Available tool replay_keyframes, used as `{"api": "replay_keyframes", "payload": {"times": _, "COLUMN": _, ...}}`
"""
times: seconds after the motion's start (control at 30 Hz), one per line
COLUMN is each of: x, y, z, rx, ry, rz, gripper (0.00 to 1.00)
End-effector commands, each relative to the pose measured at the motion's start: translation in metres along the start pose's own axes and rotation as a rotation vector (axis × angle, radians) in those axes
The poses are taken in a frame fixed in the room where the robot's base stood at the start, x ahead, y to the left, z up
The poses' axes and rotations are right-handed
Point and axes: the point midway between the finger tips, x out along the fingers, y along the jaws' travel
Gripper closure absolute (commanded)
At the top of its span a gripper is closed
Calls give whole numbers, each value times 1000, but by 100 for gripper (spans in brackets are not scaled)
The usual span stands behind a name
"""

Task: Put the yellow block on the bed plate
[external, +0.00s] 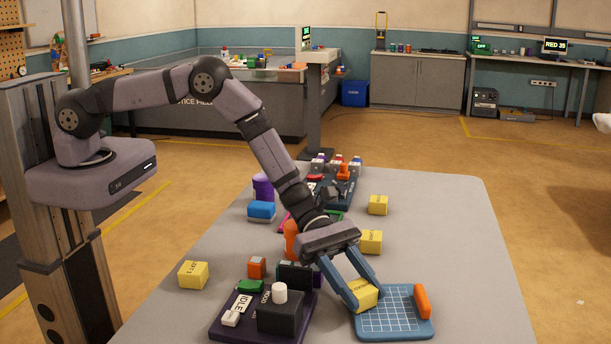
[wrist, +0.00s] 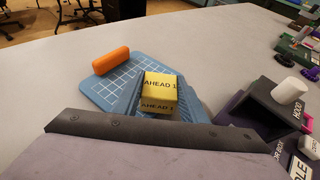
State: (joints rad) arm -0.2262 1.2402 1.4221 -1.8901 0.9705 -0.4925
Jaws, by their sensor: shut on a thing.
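A yellow block (external: 362,294) is between the fingers of my gripper (external: 360,291), which is shut on it. In the wrist view the block (wrist: 159,84) shows the label "AHEAD 1". The blue bed plate (external: 393,326) has a white grid and lies on the table. The block is at the plate's back left part; I cannot tell whether it touches the plate. The plate also shows in the wrist view (wrist: 108,91), with an orange bar (external: 422,301) along one edge. Other yellow blocks stand apart: one at the left (external: 193,274), one behind the gripper (external: 370,241), one farther back (external: 377,204).
A dark station (external: 280,318) with a white knob and an "IDLE" label stands close left of the plate. The grey table (external: 450,230) is clear on the right.

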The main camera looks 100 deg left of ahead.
Motion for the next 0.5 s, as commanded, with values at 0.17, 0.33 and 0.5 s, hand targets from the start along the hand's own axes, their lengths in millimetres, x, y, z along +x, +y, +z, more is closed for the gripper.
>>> {"api": "replay_keyframes", "payload": {"times": 0.17, "x": 1, "y": 0, "z": -2, "rx": 0, "ry": 0, "rz": 0, "gripper": 84}}
{"api": "replay_keyframes", "payload": {"times": 0.33, "x": 1, "y": 0, "z": -3, "rx": -1, "ry": 1, "rz": 0, "gripper": 43}}
{"api": "replay_keyframes", "payload": {"times": 0.5, "x": 1, "y": 0, "z": -3, "rx": -1, "ry": 1, "rz": 0, "gripper": 43}}
